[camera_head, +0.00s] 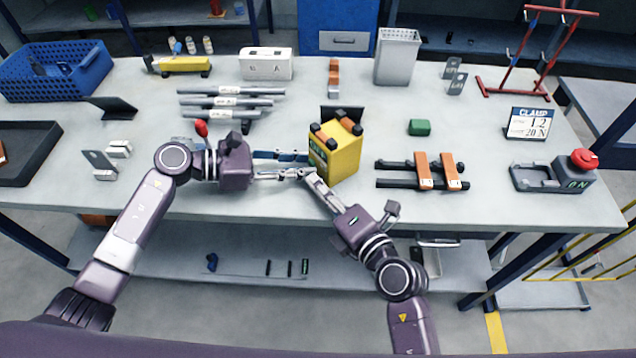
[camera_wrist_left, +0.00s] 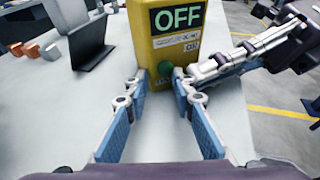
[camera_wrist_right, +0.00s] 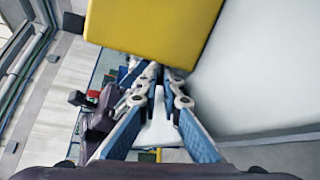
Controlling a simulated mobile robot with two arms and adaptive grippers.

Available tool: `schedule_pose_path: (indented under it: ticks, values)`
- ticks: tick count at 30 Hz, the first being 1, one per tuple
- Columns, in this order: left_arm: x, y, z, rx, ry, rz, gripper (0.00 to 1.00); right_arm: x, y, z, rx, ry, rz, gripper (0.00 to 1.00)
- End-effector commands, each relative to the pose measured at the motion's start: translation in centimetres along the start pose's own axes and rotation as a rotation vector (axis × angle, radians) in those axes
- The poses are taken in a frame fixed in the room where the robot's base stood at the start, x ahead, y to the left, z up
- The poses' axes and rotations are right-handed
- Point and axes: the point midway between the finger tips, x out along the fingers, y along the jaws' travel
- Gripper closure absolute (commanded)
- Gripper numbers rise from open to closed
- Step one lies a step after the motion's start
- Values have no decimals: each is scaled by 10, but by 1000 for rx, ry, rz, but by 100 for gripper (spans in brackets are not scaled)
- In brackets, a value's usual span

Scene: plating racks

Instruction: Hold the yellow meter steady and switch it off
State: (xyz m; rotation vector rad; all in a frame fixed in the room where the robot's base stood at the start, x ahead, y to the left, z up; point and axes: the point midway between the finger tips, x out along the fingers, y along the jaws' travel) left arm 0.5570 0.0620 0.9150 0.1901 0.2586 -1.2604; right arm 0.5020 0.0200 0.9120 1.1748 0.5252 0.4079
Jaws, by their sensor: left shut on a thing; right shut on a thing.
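The yellow meter (camera_head: 345,160) stands upright on the table, with black corners and an orange part on top. In the left wrist view the meter (camera_wrist_left: 163,45) has a display reading OFF and a round green knob (camera_wrist_left: 165,68) low on its face. My left gripper (camera_wrist_left: 160,78) is shut on the meter's lower part, its fingertips either side of the knob with a gap between them. My right gripper (camera_wrist_right: 163,72) comes from the front right, its fingers nearly together at the meter's lower edge. Its exact contact is hidden.
Orange and black clamps (camera_head: 423,172) lie right of the meter, and a green block (camera_head: 419,127) behind them. Grey bars (camera_head: 230,102) lie behind my left gripper. A device with a red button (camera_head: 583,160) stands at the right. The table's front edge is close.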

Motion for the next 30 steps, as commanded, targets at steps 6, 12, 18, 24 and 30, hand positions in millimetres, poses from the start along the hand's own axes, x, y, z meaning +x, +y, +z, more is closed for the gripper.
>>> schedule_pose_path:
  ticks: [6,12,18,24,30]
  values:
    - [0,0,0,0,-1,0,100,0,-3,0,-78,-15,2,100]
    - [0,0,0,0,-1,0,100,0,-4,0,-106,-20,3,100]
    - [0,0,0,0,-1,0,100,0,-4,0,-109,-21,3,100]
    - [0,0,1,0,-1,0,100,0,-4,0,-109,-21,2,89]
    - [0,0,1,0,-1,0,100,0,-4,0,-108,-21,2,77]
